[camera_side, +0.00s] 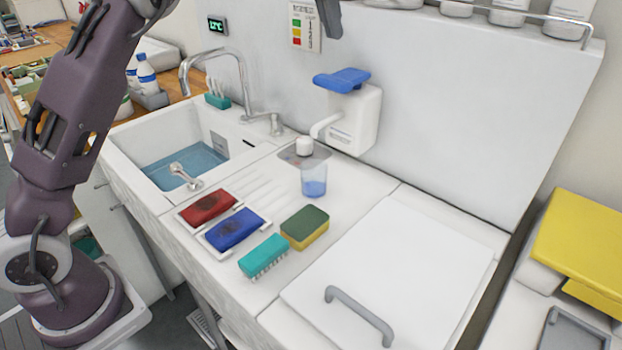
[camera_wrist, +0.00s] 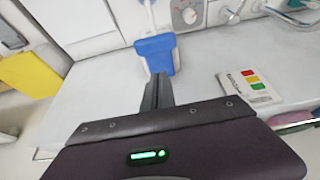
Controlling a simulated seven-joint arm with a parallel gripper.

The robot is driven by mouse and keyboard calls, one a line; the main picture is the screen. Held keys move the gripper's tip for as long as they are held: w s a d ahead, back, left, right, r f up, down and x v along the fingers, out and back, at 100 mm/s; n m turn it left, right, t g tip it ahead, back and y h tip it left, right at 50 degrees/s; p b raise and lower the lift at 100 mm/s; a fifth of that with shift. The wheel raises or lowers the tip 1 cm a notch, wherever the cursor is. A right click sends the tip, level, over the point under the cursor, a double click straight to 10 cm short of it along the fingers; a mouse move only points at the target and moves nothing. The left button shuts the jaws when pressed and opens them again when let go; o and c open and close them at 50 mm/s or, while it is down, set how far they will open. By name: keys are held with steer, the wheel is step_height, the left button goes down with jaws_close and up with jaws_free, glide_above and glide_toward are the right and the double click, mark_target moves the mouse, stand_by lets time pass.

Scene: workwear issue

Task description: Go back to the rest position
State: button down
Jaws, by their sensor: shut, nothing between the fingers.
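My gripper shows in the wrist view (camera_wrist: 157,92), its dark fingers together and empty. In the side view the tip of my gripper (camera_side: 331,18) hangs at the top edge, in the air in front of the wall panel; the rest of it is out of frame. In the wrist view the fingers overlap the blue lever (camera_wrist: 155,46) of the dispenser, apparently apart from it in depth. In the side view the white dispenser (camera_side: 358,120) hangs on the panel with its blue lever (camera_side: 342,80) on top, below my gripper.
The counter holds a clear cup (camera_side: 314,180) with blue liquid, red (camera_side: 208,207) and blue (camera_side: 234,229) pads on trays, a teal brush (camera_side: 263,256) and a sponge (camera_side: 305,228). A sink (camera_side: 148,187) and tall faucet (camera_side: 243,75) stand left. The white lid (camera_side: 400,262) is bare.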

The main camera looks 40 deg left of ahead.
steer(key=s+a+r+n+h, duration=0.2)
steer(key=s+r, duration=0.1)
steer(key=s, duration=1.4)
steer(key=s+d+f+m+y, duration=0.1)
steer(key=s+d+f, duration=0.1)
steer(key=s+f, duration=0.5)
steer(key=s+d+f+m+t+y, duration=0.1)
steer(key=s+f, duration=0.7)
steer(key=s, duration=0.6)
steer(key=shift+s+d, duration=0.15)
steer(key=shift+d, duration=0.2)
